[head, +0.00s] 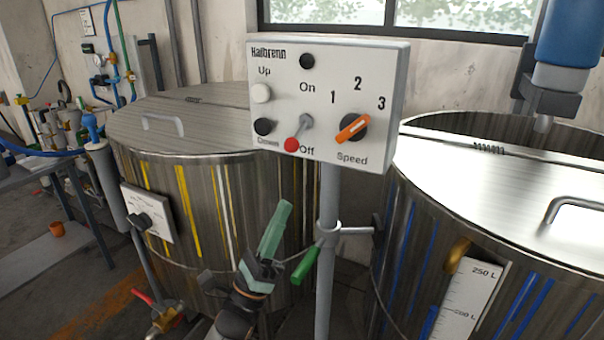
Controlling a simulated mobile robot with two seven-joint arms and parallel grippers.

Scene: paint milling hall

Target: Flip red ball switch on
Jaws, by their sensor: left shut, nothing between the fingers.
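The red ball switch (291,145) is a short grey lever with a red ball end on the white control panel (328,72). Its lever tilts down and left, with the ball beside the "Off" label; "On" is printed above the pivot. My left gripper (283,208) has green fingers and is shut and empty. In the picture it is below the panel and left of the post, pointing up, apart from the switch. My right gripper is not in view.
An orange speed knob (352,128) sits right of the switch, with a white button (261,93) and a black one (263,127) to its left. A grey post (325,200) carries the panel between two steel vats (185,125) (480,170). A green handle (305,266) is beside the post.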

